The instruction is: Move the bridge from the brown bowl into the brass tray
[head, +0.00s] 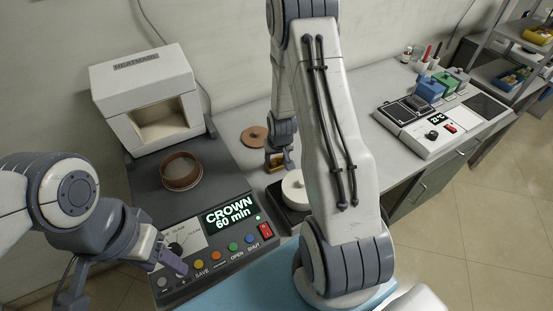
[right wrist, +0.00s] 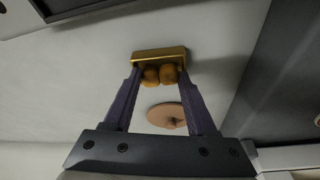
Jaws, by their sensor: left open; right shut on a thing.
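The brown bowl (head: 182,182) stands on the dark base in front of the white furnace; I see nothing clearly in it. My right gripper (right wrist: 160,75) points down and is shut on the bridge (right wrist: 160,74), two joined amber-brown lumps between its purple fingertips. The brass tray (right wrist: 160,54), a small gold rectangle, shows right at the fingertips, partly behind the bridge; I cannot tell whether they touch. In the head view, gold colour shows at my right gripper (head: 277,165), too small to separate. My left gripper (head: 170,262) is open, beside the control panel's front buttons.
The white furnace (head: 145,95) has an open front. A brown knobbed lid (head: 254,137) lies on the bench behind the right gripper. A white round piece (head: 295,187) sits close by, partly hidden by my right arm. The control panel (head: 225,240) reads CROWN 60 min.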

